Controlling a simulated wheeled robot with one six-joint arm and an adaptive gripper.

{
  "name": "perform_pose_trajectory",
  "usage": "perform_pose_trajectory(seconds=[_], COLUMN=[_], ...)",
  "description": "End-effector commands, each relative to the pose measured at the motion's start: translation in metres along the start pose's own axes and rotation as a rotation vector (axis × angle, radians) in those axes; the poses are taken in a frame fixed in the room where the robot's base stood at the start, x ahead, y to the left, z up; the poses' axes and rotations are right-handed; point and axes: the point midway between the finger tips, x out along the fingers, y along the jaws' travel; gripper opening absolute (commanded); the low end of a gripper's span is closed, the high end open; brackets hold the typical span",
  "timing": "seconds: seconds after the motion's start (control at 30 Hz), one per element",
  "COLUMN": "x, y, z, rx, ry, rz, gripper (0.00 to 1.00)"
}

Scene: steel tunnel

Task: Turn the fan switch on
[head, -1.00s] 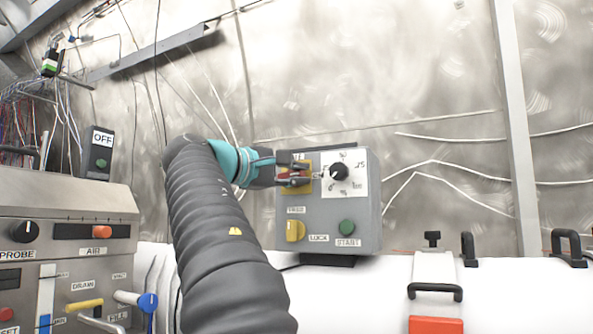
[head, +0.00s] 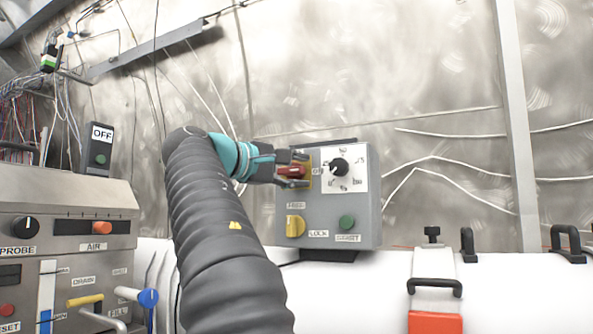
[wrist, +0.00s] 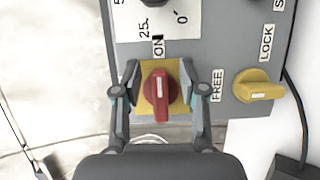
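The fan switch, taken as the red rotary handle on a yellow plate (head: 292,172), is at the upper left of the grey control box (head: 365,215). It also shows in the wrist view (wrist: 160,92), its long handle in line with the ON label (wrist: 158,46). My gripper (head: 296,170) is open, with one finger above and one below the handle in the head view. In the wrist view my gripper (wrist: 165,92) has a finger on each side of the handle, with a visible gap to both. The fingers hide part of the yellow plate.
The box also has a white dial with a black knob (head: 340,166), a yellow FREE/LOCK knob (head: 295,227) and a green button (head: 347,222). A metal panel (head: 65,250) with levers stands at left. A red-and-white latch with a black handle (head: 435,290) is at right.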

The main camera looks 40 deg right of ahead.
Motion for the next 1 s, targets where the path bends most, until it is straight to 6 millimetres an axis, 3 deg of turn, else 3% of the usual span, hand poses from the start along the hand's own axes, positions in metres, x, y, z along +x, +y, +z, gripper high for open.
perform_pose_trajectory(seconds=[0.27,0.7,1.0], x=[-0.009,-0.083,-0.117], y=[0.0,0.0,0.0], z=[0.0,-0.001,-0.001], rx=[0.0,-0.001,0.0], ry=[0.001,0.006,0.002], rz=[0.0,0.0,0.0], gripper=[0.42,0.42,0.42])
